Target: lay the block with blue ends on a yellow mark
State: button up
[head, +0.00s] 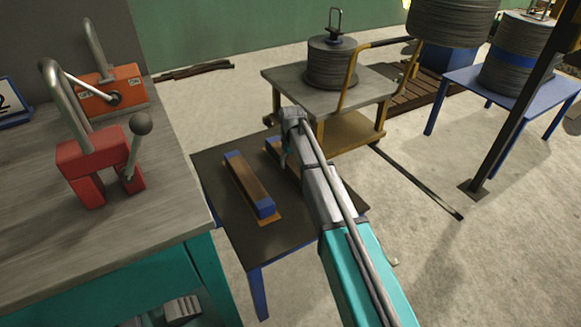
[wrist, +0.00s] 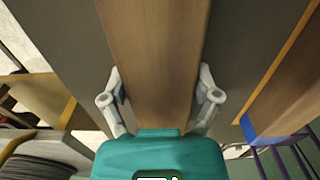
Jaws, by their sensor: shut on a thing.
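A wooden block with blue ends (head: 248,184) lies on the dark table top in the head view, with a strip of orange-yellow mark (head: 270,221) showing at its near end. In the wrist view this block (wrist: 285,85) is at the right, one blue end and a yellow edge beside it visible. My gripper (wrist: 160,88) is shut on a second wooden block (wrist: 155,45), one finger on each long side. The held block's ends are out of the wrist view. In the head view only a sliver of it (head: 271,146) shows beside my arm, which hides the rest.
The dark table (head: 225,212) has blue legs. A workbench (head: 120,225) with a red clamp-like device (head: 95,165) stands close at the left. A cart (head: 350,95) with a wire spool (head: 331,65) stands behind. Open floor (head: 440,260) lies at the right.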

aim_at(292, 159)
jog(key=shift+f, duration=0.3)
jog(key=o, duration=1.1)
jog(key=shift+o, duration=0.2)
jog(key=shift+r, duration=0.15)
notch_tip(292, 159, up, 12)
jog(key=p, duration=1.2)
jog(key=s+d+m, duration=0.6)
jog(key=s+d, duration=1.6)
jog(key=s, duration=0.3)
jog(key=shift+s+d+m, duration=0.3)
jog(key=shift+s+m, duration=0.1)
